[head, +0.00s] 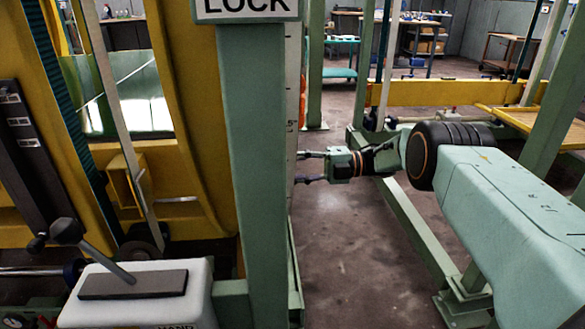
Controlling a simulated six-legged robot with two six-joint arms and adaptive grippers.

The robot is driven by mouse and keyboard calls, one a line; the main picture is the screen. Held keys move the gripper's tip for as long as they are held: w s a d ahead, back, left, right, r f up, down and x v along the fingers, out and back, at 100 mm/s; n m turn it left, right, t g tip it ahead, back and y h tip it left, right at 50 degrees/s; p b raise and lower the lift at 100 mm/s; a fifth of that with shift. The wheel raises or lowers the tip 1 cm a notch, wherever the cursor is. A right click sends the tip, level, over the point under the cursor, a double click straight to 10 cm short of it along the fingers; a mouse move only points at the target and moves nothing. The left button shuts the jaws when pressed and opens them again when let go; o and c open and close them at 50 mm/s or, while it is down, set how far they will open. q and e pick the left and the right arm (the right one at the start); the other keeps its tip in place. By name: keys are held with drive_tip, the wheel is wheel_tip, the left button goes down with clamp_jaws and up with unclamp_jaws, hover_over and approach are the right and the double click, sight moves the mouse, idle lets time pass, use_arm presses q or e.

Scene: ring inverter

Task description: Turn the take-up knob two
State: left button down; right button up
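No knob in view is marked as the take-up knob, so I cannot tell which one it is. A black knob (67,231) tops a tilted grey lever at the lower left, above a white box (195,295). A smaller dark knob (38,243) shows just left of it. My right gripper (306,168) is near the middle of the head view, just right of the green post. Its two dark fingers point left and stand apart, with nothing visible between them. It is well away from both dark knobs. My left gripper is not in view.
A green post (255,150) with a LOCK sign (246,8) stands in front of the yellow ring frame (190,110). Green floor beams (420,225) and a yellow rail (450,92) lie right. Bare floor (345,260) shows between. Workbenches stand far back.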

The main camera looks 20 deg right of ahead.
drive_tip(key=o, duration=1.2)
drive_tip(key=v, duration=0.7)
drive_tip(key=shift+s+d, duration=0.1)
drive_tip(key=shift+d, duration=0.2)
